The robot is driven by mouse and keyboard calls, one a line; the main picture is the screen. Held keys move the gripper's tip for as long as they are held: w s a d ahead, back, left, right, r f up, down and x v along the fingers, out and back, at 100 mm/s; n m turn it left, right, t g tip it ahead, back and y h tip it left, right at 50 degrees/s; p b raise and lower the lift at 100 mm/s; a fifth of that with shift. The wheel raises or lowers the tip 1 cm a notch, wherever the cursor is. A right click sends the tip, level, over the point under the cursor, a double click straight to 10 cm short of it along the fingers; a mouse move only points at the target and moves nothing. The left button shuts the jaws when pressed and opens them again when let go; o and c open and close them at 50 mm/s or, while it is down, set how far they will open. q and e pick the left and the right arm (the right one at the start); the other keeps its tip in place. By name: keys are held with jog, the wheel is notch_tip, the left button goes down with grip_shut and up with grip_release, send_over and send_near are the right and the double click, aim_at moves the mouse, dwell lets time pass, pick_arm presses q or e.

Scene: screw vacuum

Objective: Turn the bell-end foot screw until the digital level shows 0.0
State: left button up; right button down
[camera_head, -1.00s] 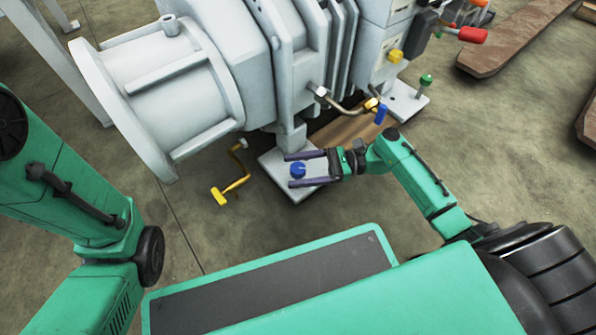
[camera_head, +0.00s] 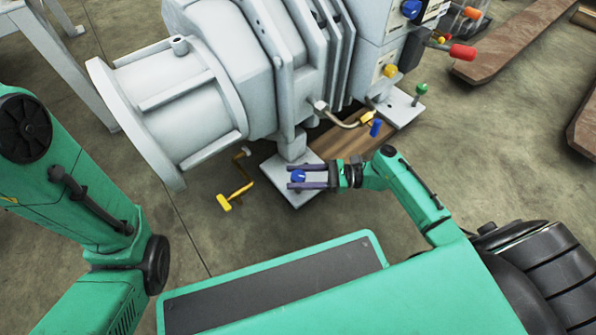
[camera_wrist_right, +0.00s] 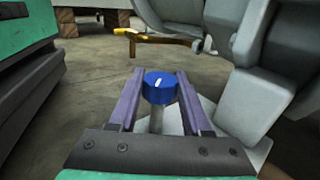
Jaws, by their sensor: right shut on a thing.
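The foot screw has a blue knob (camera_head: 299,176) with a white mark on top. It stands on a pale foot plate (camera_head: 293,197) under the machine near its bell end (camera_head: 140,115). My right gripper (camera_head: 306,177) is shut on this knob, one purple finger on each side. In the right wrist view the knob (camera_wrist_right: 160,87) sits between the fingertips (camera_wrist_right: 159,90), its white mark pointing nearly straight away from me. My left arm (camera_head: 75,180) shows at the left, but its gripper is out of view. I cannot make out a digital level or reading.
A yellow crank handle (camera_head: 233,196) is left of the foot plate. A green-topped screw (camera_head: 421,89) stands on another foot plate. Wooden boards (camera_head: 505,50) lie at the upper right.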

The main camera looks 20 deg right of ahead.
jog(key=shift+c, duration=1.8)
grip_release()
jog(key=shift+s+d, duration=0.1)
jog(key=shift+d, duration=0.2)
jog(key=p+v, duration=0.3)
jog(key=v, duration=1.1)
jog(key=shift+a, duration=0.1)
